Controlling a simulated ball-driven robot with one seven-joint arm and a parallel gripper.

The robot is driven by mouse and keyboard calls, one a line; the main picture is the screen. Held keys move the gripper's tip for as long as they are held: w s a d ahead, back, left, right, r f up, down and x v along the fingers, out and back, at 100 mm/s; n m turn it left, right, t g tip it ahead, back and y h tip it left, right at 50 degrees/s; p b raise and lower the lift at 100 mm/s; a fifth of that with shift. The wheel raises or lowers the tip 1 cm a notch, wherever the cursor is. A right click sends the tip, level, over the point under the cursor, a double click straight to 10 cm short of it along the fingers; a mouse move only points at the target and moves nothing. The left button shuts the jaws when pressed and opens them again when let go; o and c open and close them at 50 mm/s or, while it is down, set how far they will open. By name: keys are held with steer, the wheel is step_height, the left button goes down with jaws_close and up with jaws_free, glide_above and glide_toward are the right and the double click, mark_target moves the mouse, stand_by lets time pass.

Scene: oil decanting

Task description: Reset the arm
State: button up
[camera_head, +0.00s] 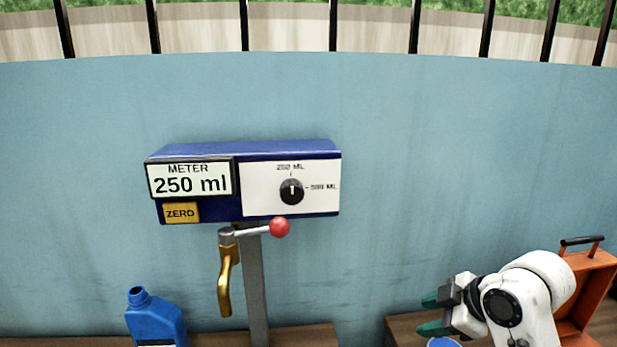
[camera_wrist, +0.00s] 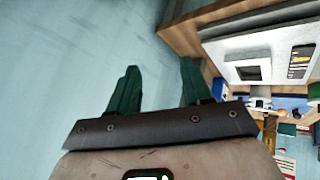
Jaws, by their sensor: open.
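My gripper (camera_head: 432,314) is at the lower right in the head view, on my white arm. Its two green fingers are apart with nothing between them. In the wrist view the gripper (camera_wrist: 155,88) also shows open and empty, with the blue wall beyond it. The gripper is to the right of the meter and its tap, apart from both.
A blue meter box (camera_head: 240,150) reads 250 ml, with a brass tap (camera_head: 224,285) and a red-knobbed lever (camera_head: 279,227) below. A blue jug (camera_head: 152,318) stands lower left. An orange case (camera_head: 592,285) is at the right. Wooden shelving (camera_wrist: 182,38) shows in the wrist view.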

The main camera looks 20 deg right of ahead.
steer(key=s+a+f+m, duration=0.2)
steer(key=a+f+m, duration=0.1)
steer(key=a+f, duration=0.3)
steer(key=s+a+f+m, duration=0.3)
steer(key=a+f, duration=0.2)
steer(key=a, duration=0.4)
steer(key=s+d+f+m+g+h, duration=0.1)
steer(key=s+f+m+g, duration=0.1)
steer(key=s+f, duration=0.4)
steer(key=s+f+m+g+h, duration=0.1)
steer(key=s+f+g, duration=0.3)
steer(key=s, duration=0.9)
step_height(320, 180, down, 2)
steer(key=shift+s+d+f+m, duration=0.1)
steer(key=shift+s+d+m, duration=0.3)
steer(key=shift+m, duration=0.1)
